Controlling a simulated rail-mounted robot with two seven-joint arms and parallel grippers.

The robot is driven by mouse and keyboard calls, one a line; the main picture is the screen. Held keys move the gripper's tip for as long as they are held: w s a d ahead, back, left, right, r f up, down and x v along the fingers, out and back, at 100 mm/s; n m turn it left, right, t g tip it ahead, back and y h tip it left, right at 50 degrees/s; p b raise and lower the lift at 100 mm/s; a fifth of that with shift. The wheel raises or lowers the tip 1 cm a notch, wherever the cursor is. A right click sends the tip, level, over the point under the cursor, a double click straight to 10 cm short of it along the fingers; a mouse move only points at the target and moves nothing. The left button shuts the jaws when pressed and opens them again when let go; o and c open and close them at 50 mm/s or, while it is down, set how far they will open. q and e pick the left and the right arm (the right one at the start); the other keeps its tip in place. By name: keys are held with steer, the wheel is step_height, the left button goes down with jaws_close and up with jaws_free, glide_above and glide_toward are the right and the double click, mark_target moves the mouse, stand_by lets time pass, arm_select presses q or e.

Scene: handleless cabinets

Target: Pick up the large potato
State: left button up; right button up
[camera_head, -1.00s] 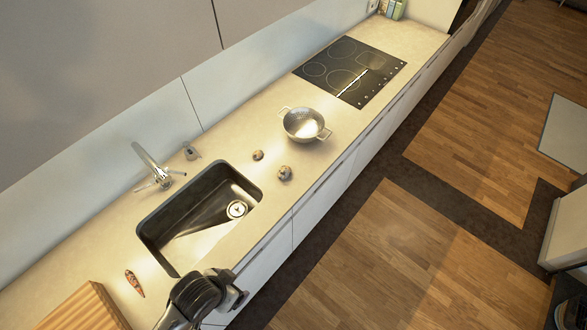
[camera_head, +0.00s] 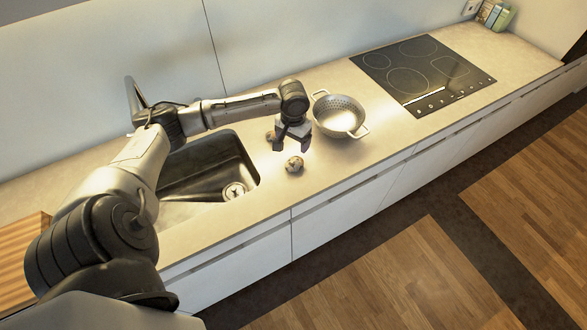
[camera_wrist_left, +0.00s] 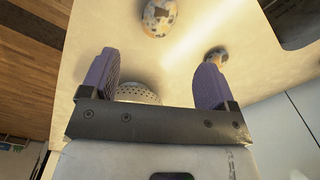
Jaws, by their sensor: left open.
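The large potato (camera_head: 294,164), mottled brown and pale, lies on the counter right of the sink, near the front edge. It also shows in the left wrist view (camera_wrist_left: 158,17) at the top, beyond the fingertips. A smaller potato (camera_head: 270,136) lies behind it, partly hidden by my gripper, and shows in the left wrist view (camera_wrist_left: 216,54) beside one finger. My left gripper (camera_head: 292,146) points down above the counter, just behind the large potato in the picture. Its two fingers (camera_wrist_left: 158,62) are apart with nothing between them. My right gripper is not in view.
A perforated metal colander (camera_head: 340,116) stands close right of my gripper. The sink (camera_head: 208,170) lies to the left, under my arm, with the faucet (camera_head: 135,95) behind. A black cooktop (camera_head: 422,75) is further right. The counter in front of the colander is clear.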

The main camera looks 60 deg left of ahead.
mark_target(294, 161)
arm_select(q)
step_height(294, 161, down, 8)
steer(key=shift+w+r, duration=0.15)
steer(key=shift+r, duration=0.1)
steer(key=shift+w+a+f+b, duration=0.15)
steer(key=shift+f+b, duration=0.3)
steer(key=shift+f, duration=2.15)
steer(key=c, duration=1)
steer(key=shift+r, duration=0.1)
